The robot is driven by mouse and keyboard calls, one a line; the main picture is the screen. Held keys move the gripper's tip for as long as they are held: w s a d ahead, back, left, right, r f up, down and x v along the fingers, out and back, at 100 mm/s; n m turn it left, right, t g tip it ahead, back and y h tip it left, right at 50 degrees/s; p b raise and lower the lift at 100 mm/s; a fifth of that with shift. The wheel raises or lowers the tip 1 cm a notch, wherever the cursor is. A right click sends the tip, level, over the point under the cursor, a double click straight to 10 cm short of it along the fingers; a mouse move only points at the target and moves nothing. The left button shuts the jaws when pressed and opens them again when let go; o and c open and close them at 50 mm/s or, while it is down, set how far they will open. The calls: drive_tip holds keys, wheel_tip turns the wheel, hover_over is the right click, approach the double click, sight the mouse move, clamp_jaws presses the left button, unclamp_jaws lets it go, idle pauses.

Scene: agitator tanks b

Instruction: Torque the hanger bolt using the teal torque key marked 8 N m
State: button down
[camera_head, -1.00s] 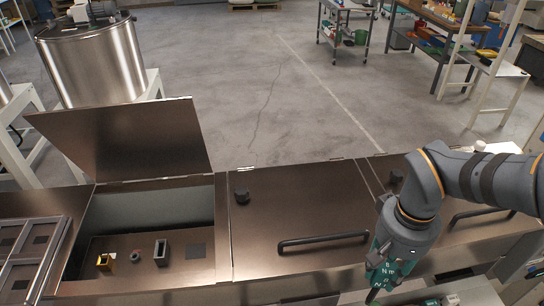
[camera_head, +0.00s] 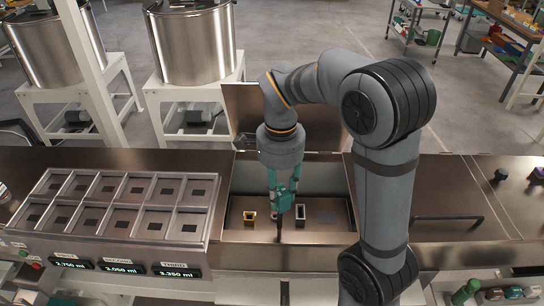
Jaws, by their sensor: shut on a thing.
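My gripper (camera_head: 282,185) points down over the open compartment in the middle of the bench. It is shut on the teal torque key (camera_head: 284,201), held upright. The key's dark shaft (camera_head: 279,232) points down at the compartment's front part; I cannot tell whether its tip touches anything. The marking on the key is too small to read now. A small part beside the shaft is mostly hidden. I cannot make out the hanger bolt.
The raised lid (camera_head: 240,110) stands behind my arm. A divided tray (camera_head: 125,205) with displays (camera_head: 120,268) is at left. A closed cover with a handle (camera_head: 447,218) and knob (camera_head: 501,174) is at right. Steel tanks (camera_head: 192,42) stand behind. Coloured tools (camera_head: 466,290) lie low at right.

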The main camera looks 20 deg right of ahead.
drive_tip(key=w+d+m, duration=0.2)
drive_tip(key=w+m, duration=0.8)
drive_tip(key=shift+w+m, duration=0.15)
drive_tip(key=shift+m, duration=0.25)
drive_tip(key=shift+w+a+f, duration=0.1)
wheel_tip(320, 180, down, 6)
drive_tip(key=b, duration=0.5)
drive_tip(key=shift+b, duration=0.75)
idle(0.5)
drive_tip(key=shift+f+b, duration=0.9)
drive_tip(key=shift+f, duration=0.15)
